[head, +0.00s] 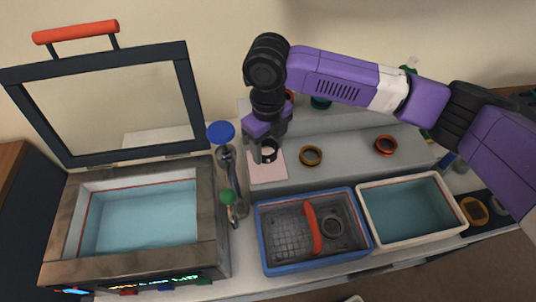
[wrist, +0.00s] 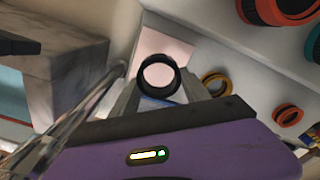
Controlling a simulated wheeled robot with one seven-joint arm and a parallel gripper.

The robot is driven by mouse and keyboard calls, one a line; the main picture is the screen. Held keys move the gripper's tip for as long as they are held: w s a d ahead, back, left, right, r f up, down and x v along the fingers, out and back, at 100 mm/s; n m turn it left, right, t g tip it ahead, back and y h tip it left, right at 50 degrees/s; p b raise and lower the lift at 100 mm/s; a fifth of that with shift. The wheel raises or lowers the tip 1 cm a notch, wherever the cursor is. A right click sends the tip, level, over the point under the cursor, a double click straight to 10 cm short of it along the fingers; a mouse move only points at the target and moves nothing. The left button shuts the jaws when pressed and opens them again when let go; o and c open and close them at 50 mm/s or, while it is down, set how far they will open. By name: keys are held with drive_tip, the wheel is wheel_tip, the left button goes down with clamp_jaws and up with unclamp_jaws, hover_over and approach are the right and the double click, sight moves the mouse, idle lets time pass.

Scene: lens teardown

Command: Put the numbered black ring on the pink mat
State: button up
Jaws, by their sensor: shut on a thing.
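A black ring (wrist: 158,75) sits between the fingers of my gripper (wrist: 156,96) in the wrist view. My gripper is shut on it. No number can be made out on the ring. The head view shows the ring (head: 269,151) at my gripper (head: 262,146), over the pink mat (head: 268,172). The pink mat also shows behind the ring in the wrist view (wrist: 174,45). I cannot tell whether the ring touches the mat.
A brass ring (head: 311,156) and a red ring (head: 385,145) lie to the right on the shelf. A blue-rimmed tub (head: 262,235) with a basket and a white tub (head: 365,215) stand in front. A tap with a blue knob (head: 221,132) and an open-lidded bath (head: 215,225) are left.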

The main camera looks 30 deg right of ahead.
sight(268, 165)
drive_tip(key=shift+f+p, duration=0.3)
drive_tip(key=shift+f, duration=2)
drive_tip(key=shift+f, duration=0.1)
drive_tip(key=shift+f, duration=0.1)
drive_tip(key=o, duration=1.4)
drive_tip(key=shift+c, duration=0.2)
wheel_tip(268, 165, up, 12)
drive_tip(key=b, duration=0.1)
drive_tip(key=shift+r+b, duration=0.25)
drive_tip(key=shift+b, duration=0.1)
